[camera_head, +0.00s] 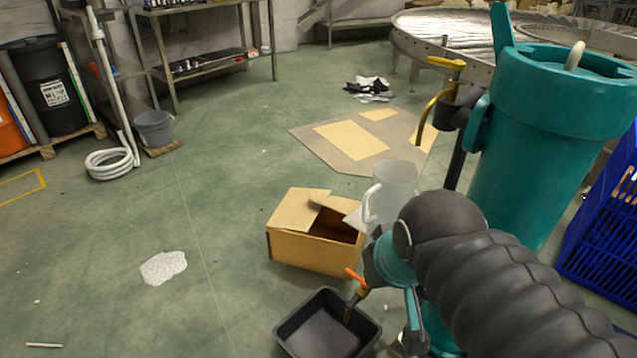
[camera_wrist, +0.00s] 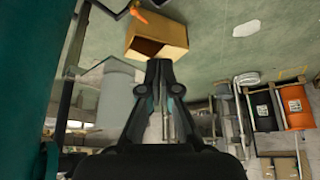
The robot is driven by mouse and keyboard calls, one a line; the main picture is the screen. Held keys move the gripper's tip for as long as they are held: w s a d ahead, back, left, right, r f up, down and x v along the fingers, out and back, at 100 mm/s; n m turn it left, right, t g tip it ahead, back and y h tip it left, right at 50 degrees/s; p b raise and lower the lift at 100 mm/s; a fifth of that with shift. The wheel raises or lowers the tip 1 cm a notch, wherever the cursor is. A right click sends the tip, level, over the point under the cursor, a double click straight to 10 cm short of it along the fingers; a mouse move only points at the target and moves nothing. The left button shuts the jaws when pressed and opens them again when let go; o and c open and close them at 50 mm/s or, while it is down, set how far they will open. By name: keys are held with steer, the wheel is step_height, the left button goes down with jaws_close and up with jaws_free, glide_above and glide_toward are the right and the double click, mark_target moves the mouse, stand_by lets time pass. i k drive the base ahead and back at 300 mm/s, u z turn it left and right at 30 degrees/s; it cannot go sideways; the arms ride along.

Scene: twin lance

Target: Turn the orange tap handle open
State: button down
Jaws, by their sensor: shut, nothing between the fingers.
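The orange tap handle (camera_head: 355,277) sits on a small brass-coloured tap above a black tray (camera_head: 285,334) in the head view. The handle is small and its exact angle is hard to read. In the wrist view the orange handle (camera_wrist: 139,14) shows at the top, up and left of the fingertips and apart from them. My gripper (camera_wrist: 160,64) is shut and empty in the wrist view, which appears upside down. In the head view my dark ribbed arm fills the lower right, and I cannot clearly make out the fingers.
An open cardboard box (camera_head: 310,250) stands behind the tray. A pale jug (camera_head: 396,178) is close behind my arm. A yellow pipe with a tap (camera_head: 428,110) rises at the right, and a blue crate (camera_head: 605,225) stands beyond. The floor at the left is mostly clear.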

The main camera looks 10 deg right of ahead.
mark_target(348, 272)
steer(key=k, duration=1)
steer(key=u, duration=1.2)
steer(key=i, duration=0.8)
steer(key=z, duration=2.35)
